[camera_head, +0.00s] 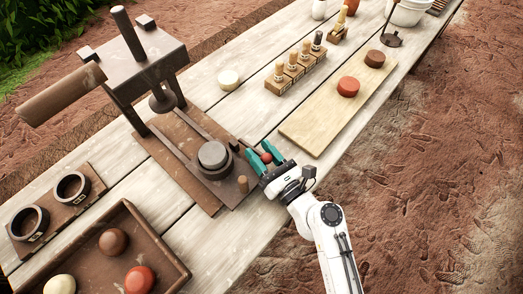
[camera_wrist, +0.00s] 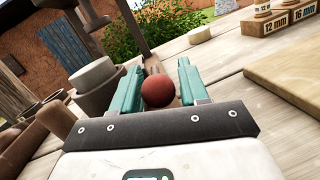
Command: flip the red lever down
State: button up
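The red lever's round knob (camera_head: 266,158) is at the front right of the brown press, at the end of a dark rod pointing toward the press. My gripper (camera_head: 259,149), with teal fingers, reaches in from the lower right, and the knob lies between the fingers. In the wrist view the red knob (camera_wrist: 158,91) sits between the two spread fingers, close to the left one. A narrow gap shows on the right, so the gripper looks open around it. Contact on the left side cannot be told. The rod is mostly hidden behind the knob in the wrist view.
The press (camera_head: 145,62) has a round die (camera_head: 213,157) and a short wooden peg (camera_head: 243,184) near my gripper. A tray (camera_head: 178,262) with several balls stands at lower left. A board (camera_head: 325,115) with two discs and a labelled stamp block (camera_head: 290,77) lie beyond.

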aim_at(261, 153)
jog(key=shift+o, duration=1)
jog(key=shift+r, duration=0.15)
jog(key=shift+r, duration=0.25)
notch_tip(261, 153, up, 2)
jog(key=shift+r+p, duration=0.25)
jog(key=shift+p, duration=0.6)
jog(key=s+d+r+p, duration=0.3)
jog(key=s+r, duration=0.7)
jog(key=s, duration=0.3)
jog(key=shift+s+d, duration=0.2)
jog(key=shift+d, duration=0.2)
jog(key=shift+c, duration=0.2)
